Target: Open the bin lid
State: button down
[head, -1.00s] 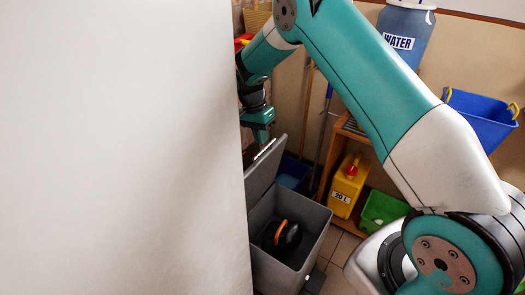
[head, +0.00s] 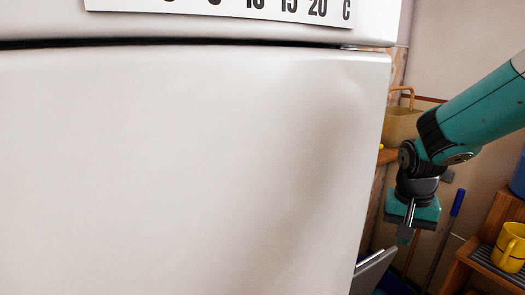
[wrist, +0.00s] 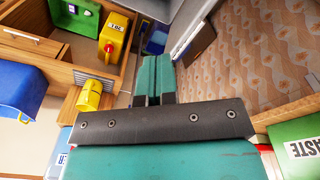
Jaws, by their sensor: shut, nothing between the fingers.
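The bin's grey lid (head: 374,268) stands raised and tilted at the lower right of the head view, partly behind the white appliance. My gripper (head: 405,236) points down just above and to the right of the lid's upper edge. I cannot tell whether it touches the lid. In the wrist view my gripper (wrist: 153,68) has its teal fingers together, with nothing between them. The lid is not clear in the wrist view.
A large white appliance (head: 200,150) fills most of the head view and hides the lower left. A wooden shelf (head: 480,262) with a yellow mug (head: 509,248) stands at right. The wrist view shows a yellow can (wrist: 113,38) and a green waste box (wrist: 300,145).

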jog(key=s+r+n+t, duration=0.15)
jog(key=s+n, duration=0.35)
jog(key=s, duration=0.6)
jog(key=s+a+r+n+y, duration=0.1)
jog(key=s+a, duration=0.1)
jog(key=a, duration=0.2)
jog(key=s+a+r+n+y, duration=0.2)
jog(key=a, duration=0.3)
jog(key=shift+s+a+r, duration=0.15)
jog(key=shift+s+r, duration=0.15)
jog(key=shift+s, duration=0.05)
jog(key=c, duration=1.5)
grip_release()
jog(key=s+a+r+n, duration=0.1)
jog(key=s+a, duration=0.1)
jog(key=s+a+r+n+g+y, duration=0.1)
jog(key=s+a, duration=0.1)
jog(key=s+a+r+n+g+y, duration=0.1)
jog(key=s+a+r+n, duration=0.1)
jog(key=shift+s, duration=0.4)
jog(key=o, duration=0.3)
jog(key=shift+s+r, duration=0.1)
jog(key=shift+s, duration=0.05)
jog(key=shift+a, duration=0.1)
